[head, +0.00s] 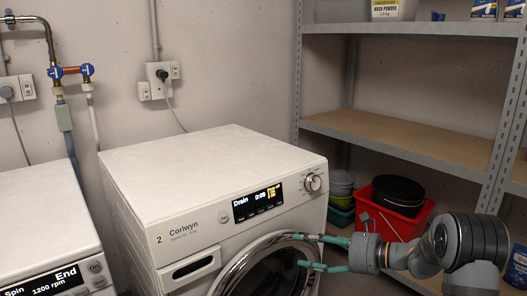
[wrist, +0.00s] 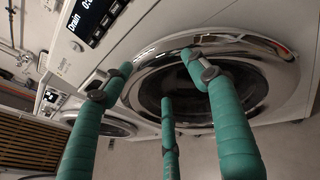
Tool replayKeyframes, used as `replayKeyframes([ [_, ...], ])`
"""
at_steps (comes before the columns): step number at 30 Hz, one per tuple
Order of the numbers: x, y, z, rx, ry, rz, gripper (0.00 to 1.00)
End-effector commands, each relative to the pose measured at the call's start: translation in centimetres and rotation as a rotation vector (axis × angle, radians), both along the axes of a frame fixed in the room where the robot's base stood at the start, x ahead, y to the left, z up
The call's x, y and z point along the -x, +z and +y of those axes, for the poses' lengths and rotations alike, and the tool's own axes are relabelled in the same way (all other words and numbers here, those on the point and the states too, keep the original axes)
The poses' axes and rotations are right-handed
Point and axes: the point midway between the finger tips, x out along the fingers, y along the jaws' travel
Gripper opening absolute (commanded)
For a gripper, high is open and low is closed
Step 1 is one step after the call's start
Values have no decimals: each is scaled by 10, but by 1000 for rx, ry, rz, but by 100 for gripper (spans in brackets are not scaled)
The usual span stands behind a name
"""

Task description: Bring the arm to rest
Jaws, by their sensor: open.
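My gripper (head: 302,251) is at the right front of the washer marked 2 (head: 220,166), its green fingers spread and empty. In the head view the fingers point left across the round door's chrome rim (head: 236,262). In the wrist view the three green fingers (wrist: 160,80) reach toward the door (wrist: 205,90), which looks closed. I cannot tell whether a fingertip touches the rim. My arm comes in from the lower right of the head view.
A second washer (head: 44,229) showing "End" stands at the left. A blue-labelled container (head: 517,266) is at the right edge. Space above washer 2 is clear.

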Motion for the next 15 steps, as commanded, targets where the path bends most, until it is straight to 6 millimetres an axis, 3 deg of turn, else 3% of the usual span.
replayKeyframes([
  [6, 26, -31, 24, 79, 99, -6, 59],
  [15, 48, -51, 41, 143, 177, -13, 59],
])
